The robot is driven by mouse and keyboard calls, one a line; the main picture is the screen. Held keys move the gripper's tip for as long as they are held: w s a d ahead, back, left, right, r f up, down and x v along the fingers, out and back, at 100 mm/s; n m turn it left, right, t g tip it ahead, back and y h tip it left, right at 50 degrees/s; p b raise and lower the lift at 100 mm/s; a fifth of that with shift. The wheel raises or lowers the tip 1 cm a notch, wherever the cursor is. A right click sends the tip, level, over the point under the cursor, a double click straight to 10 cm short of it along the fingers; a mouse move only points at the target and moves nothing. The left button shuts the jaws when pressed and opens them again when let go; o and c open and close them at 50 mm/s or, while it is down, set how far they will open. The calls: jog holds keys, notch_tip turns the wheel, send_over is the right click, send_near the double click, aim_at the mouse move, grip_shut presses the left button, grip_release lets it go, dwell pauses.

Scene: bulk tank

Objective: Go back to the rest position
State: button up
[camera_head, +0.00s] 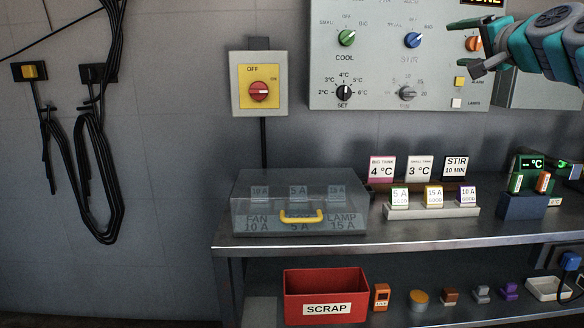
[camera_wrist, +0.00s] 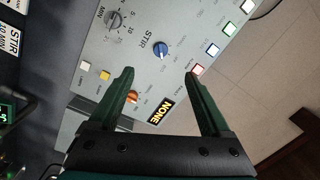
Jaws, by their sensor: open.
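My gripper (camera_head: 466,48) is at the upper right of the head view, in front of the right part of the grey control panel (camera_head: 325,85). In the wrist view my gripper (camera_wrist: 160,72) is open, with two dark green fingers apart and nothing between them but the panel behind. The panel carries a green COOL knob (camera_head: 347,38), a blue STIR knob (camera_head: 412,40), an orange knob (camera_head: 473,43) partly behind my gripper, a black SET dial (camera_head: 343,92) and a grey dial (camera_head: 407,93). A NONE display (camera_wrist: 160,112) shows in the wrist view.
A steel bench (camera_head: 330,240) bears a clear lidded box (camera_head: 250,212) with a yellow handle, several labelled cards and a fuse rack (camera_head: 400,212). A red SCRAP bin (camera_head: 325,280) stands below. A red switch (camera_head: 259,91) and hanging cables (camera_head: 95,150) are at the left wall.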

jog(key=s+a+f+n+g+y, duration=0.2)
jog(key=a+f+n+g, duration=0.25)
jog(key=a+f, duration=0.85)
jog(key=s+a+f+n+g, duration=0.1)
jog(key=s+a+f+g, duration=0.3)
jog(key=f, duration=0.5)
jog(key=s+a+f+n+g, duration=0.2)
jog(key=s+a+f, duration=0.35)
jog(key=f, duration=0.25)
jog(key=s+d+f+n+g+h, duration=0.1)
jog(key=s+f+g, duration=0.2)
jog(key=s+f, duration=0.5)
jog(key=s+d+f+n+g+h, duration=0.1)
jog(key=s+f+g, duration=0.2)
jog(key=s+f, duration=0.4)
jog(key=s+d+f+n+g+h, duration=0.1)
jog(key=s+f, duration=0.7)
jog(key=s, duration=0.9)
jog(key=shift+s+f+n+g+h, duration=0.3)
jog(key=shift+g+h, duration=0.2)
jog(key=shift+g, duration=0.75)
jog(key=shift+w+d, duration=0.1)
jog(key=shift+c, duration=0.4)
